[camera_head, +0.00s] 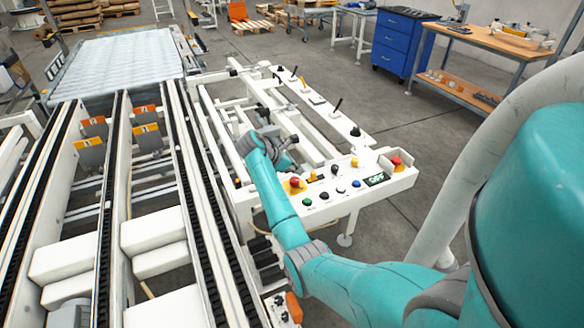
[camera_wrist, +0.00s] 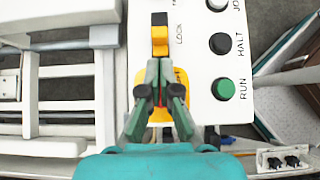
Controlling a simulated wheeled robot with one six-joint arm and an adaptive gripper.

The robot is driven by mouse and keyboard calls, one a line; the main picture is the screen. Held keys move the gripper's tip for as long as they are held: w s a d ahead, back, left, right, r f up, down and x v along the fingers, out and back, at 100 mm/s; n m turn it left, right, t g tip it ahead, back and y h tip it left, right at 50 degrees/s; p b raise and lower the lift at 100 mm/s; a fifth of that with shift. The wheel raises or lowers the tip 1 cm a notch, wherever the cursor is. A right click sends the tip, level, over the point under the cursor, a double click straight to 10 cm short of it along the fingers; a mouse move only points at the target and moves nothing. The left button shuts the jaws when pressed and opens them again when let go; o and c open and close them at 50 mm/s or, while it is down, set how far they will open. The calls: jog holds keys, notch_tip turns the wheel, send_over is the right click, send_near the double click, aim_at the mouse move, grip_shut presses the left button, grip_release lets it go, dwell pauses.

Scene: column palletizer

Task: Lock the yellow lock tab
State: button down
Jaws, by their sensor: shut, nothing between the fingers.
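The yellow lock tab (camera_wrist: 159,36) is a small yellow-orange piece with a black end, beside the printed word LOCK on the white control panel (camera_wrist: 205,12). In the head view the tab (camera_head: 312,176) sits near the panel's left end. My gripper (camera_wrist: 159,64) is shut and empty, its fingertips pointing at the tab's lower end in the wrist view. I cannot tell whether they touch it. The fingers partly cover a yellow plate with a red button between them. The head view shows my gripper (camera_head: 285,150) behind the panel's left end.
A green RUN button (camera_wrist: 223,89) and a black HALT button (camera_wrist: 220,43) lie close to the right of the fingers. A red stop button (camera_head: 295,183) on yellow is beside the tab. Black levers (camera_head: 337,105) stand on the rail behind. Conveyor rails (camera_head: 195,200) run left.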

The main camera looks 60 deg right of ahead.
aim_at(314, 172)
jog(key=shift+x, duration=2.35)
jog(key=s+d, duration=0.2)
jog(key=shift+s+d, duration=0.1)
jog(key=shift+d, duration=0.2)
